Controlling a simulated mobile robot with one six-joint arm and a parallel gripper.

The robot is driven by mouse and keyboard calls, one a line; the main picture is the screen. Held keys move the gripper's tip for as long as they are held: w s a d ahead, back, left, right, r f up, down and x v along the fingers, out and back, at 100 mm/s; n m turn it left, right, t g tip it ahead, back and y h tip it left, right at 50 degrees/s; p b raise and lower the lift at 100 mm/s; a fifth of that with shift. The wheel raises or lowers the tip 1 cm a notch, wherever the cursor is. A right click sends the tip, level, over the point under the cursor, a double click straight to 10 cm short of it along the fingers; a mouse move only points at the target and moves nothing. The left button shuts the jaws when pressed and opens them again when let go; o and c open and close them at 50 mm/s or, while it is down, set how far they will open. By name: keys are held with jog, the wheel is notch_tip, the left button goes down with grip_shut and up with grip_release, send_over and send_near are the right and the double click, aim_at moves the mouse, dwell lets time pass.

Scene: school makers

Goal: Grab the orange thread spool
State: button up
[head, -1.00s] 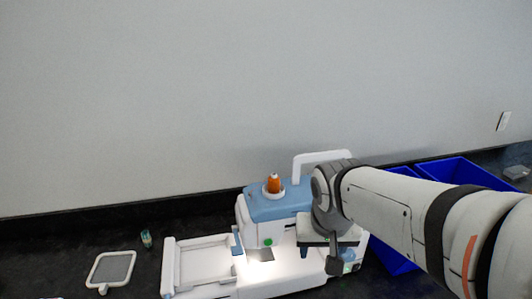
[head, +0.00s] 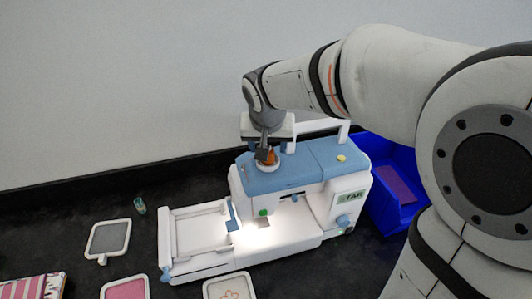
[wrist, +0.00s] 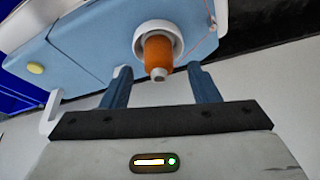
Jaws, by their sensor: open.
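The orange thread spool (wrist: 158,54) stands in a round white holder (wrist: 172,30) on the blue top of the white sewing machine (head: 290,180). In the head view the spool (head: 271,158) is partly hidden by my gripper (head: 266,150), which is right above or at it. In the wrist view my gripper (wrist: 160,82) is open, its two blue-grey fingers apart. The spool's tip shows between the finger ends, with a gap on each side. I cannot tell how deep the spool is between the fingers.
A white handle (head: 318,127) rises from the machine behind my gripper. A blue bin (head: 385,205) stands to the right. Grey (head: 108,238) and pink (head: 125,290) hoop frames and a small green spool (head: 140,206) lie at left on the dark counter. A wall stands behind.

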jog(key=shift+x, duration=0.8)
jog(key=shift+r, duration=0.1)
jog(key=c, duration=1)
